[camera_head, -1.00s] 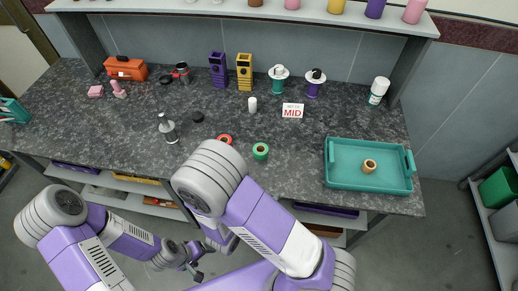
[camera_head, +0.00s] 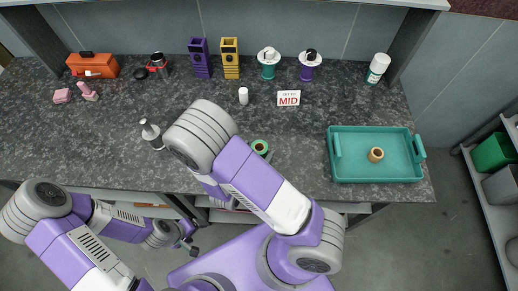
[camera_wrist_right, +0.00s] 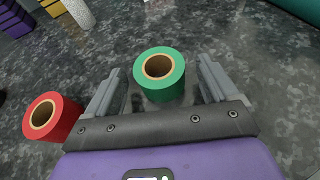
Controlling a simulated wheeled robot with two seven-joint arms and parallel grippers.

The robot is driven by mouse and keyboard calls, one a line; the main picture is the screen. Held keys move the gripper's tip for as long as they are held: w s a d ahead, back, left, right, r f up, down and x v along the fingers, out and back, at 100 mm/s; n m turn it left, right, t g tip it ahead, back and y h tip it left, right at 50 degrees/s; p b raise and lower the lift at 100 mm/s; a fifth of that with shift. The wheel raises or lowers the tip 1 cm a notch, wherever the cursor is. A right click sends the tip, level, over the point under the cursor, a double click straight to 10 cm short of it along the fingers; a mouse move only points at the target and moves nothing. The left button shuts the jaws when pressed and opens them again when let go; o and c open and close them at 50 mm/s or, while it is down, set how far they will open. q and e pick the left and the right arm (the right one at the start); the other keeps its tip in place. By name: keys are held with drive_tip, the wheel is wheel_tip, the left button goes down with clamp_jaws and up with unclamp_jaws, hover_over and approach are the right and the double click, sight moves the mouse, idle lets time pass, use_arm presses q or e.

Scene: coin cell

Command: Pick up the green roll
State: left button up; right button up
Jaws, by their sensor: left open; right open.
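The green roll (camera_head: 260,146) lies on the dark countertop, just beyond my right forearm in the head view. In the right wrist view the green roll (camera_wrist_right: 160,88) sits between and slightly ahead of the two fingers of my right gripper (camera_wrist_right: 160,70). That gripper is open and empty, with visible gaps on both sides of the roll. In the head view my right arm hides most of this gripper. My left gripper (camera_head: 190,243) is open and empty, low in front of the counter.
A red roll (camera_wrist_right: 44,117) lies left of my right gripper; my arm hides it in the head view. A teal tray (camera_head: 345,177) holding a brown roll (camera_head: 376,155) is at right. A grey bottle (camera_head: 152,135) stands left.

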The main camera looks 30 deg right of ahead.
drive_tip(key=shift+x, duration=0.95)
drive_tip(key=shift+c, duration=0.2)
drive_tip(key=c, duration=1)
drive_tip(key=shift+r, duration=0.1)
